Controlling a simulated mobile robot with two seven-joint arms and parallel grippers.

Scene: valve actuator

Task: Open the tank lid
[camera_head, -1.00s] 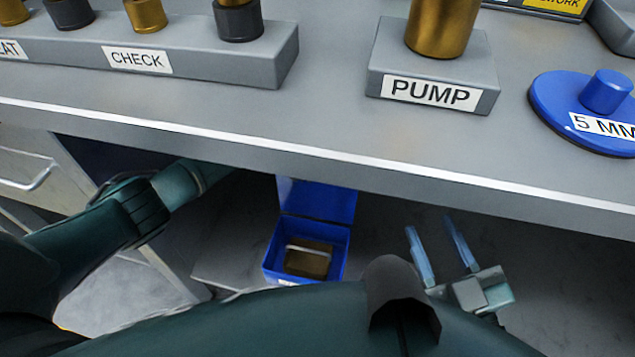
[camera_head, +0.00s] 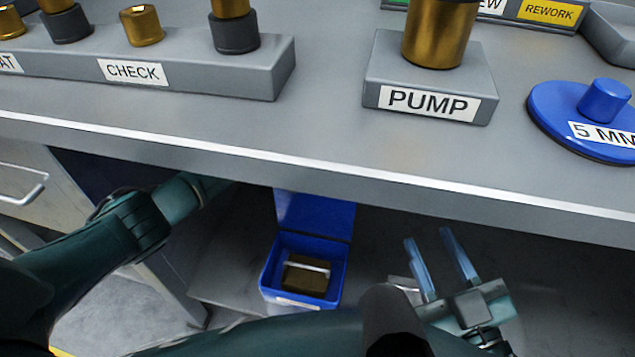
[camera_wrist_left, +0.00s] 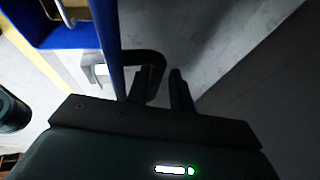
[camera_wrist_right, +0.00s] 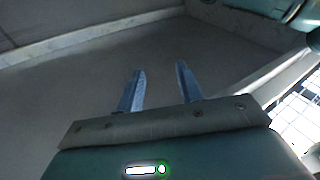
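A blue box (camera_head: 263,287), which I take as the tank, stands on a grey surface under the bench. Its blue lid (camera_head: 314,214) stands raised at the back. Inside lies a brown block (camera_head: 305,277) with a pale bar across it. In the left wrist view, the blue panel (camera_wrist_left: 107,35) has a dark loop handle (camera_wrist_left: 146,58) beside my left gripper (camera_wrist_left: 162,80). Those fingers are slightly apart at the handle; a firm grip does not show. The bench hides this gripper in the head view. My right gripper (camera_head: 430,243) is open and empty, right of the box; it also shows in the right wrist view (camera_wrist_right: 160,75).
The bench edge (camera_head: 400,182) overhangs the box and my left forearm. On the bench stand a PUMP block (camera_head: 382,72), a CHECK block (camera_head: 200,75) and a blue 5 MM disc (camera_head: 555,105). A drawer cabinet (camera_head: 25,180) stands at the left.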

